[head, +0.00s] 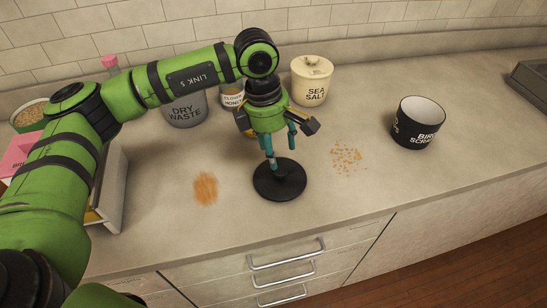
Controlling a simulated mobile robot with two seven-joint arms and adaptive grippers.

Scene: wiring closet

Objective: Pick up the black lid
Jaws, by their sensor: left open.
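The black lid (280,188) is a round, flat disc lying on the counter near the middle of the head view. A small raised knob seems to show at its centre. My left gripper (282,158) is open and points down over the lid, with teal fingers. The left fingertip overlaps the lid in the picture, close to the knob, and the other ends a little higher. I cannot tell whether either finger touches the lid. My right gripper is not in view.
Behind my left arm stand the dry waste bin (185,110), a clover honey jar (232,97) and a sea salt canister (312,82). The bird scraps pot (418,124) is at right. Orange powder (205,188) and crumbs (347,157) flank the lid. Drawers (285,265) line the front.

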